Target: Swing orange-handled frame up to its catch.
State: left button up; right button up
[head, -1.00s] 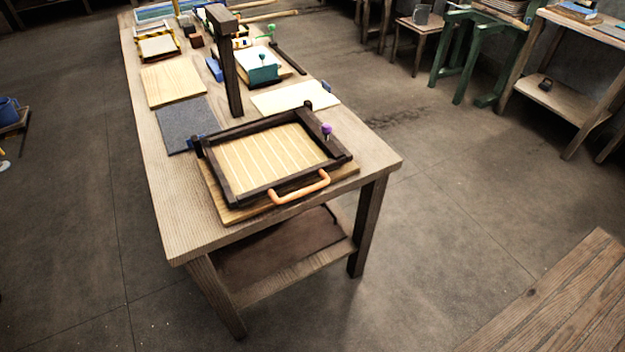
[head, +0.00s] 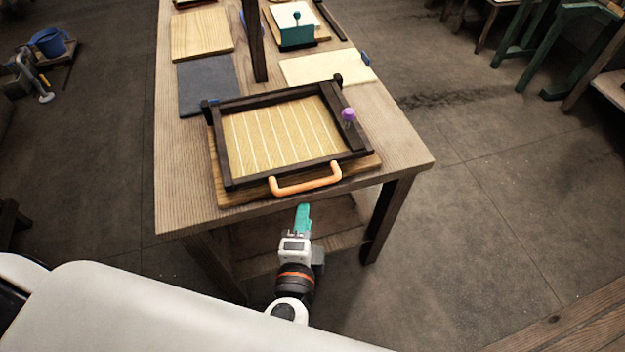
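The dark wooden frame (head: 225,160) with a slatted tan mould inside lies flat on a wooden base board at the near end of the table. Its orange handle (head: 306,181) sticks out from the near edge. A purple knob (head: 348,114) stands on the frame's right side. A dark upright post (head: 255,40) rises behind the frame; its top is out of view, and I cannot make out the catch. My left gripper (head: 303,217) with teal fingers is just below and in front of the handle, apart from it. Its finger gap cannot be made out. My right gripper is not in view.
A dark grey mat (head: 206,84), a pale board (head: 312,70) and a wooden board (head: 201,34) lie behind the frame. A teal block (head: 297,37) stands farther back. The table's front right corner (head: 405,160) is clear.

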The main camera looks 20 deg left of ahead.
aim_at(308, 188)
pick_arm(q)
jog(key=p+x, duration=0.1)
jog(key=x, duration=0.9)
jog(key=shift+f, duration=0.1)
grip_shut()
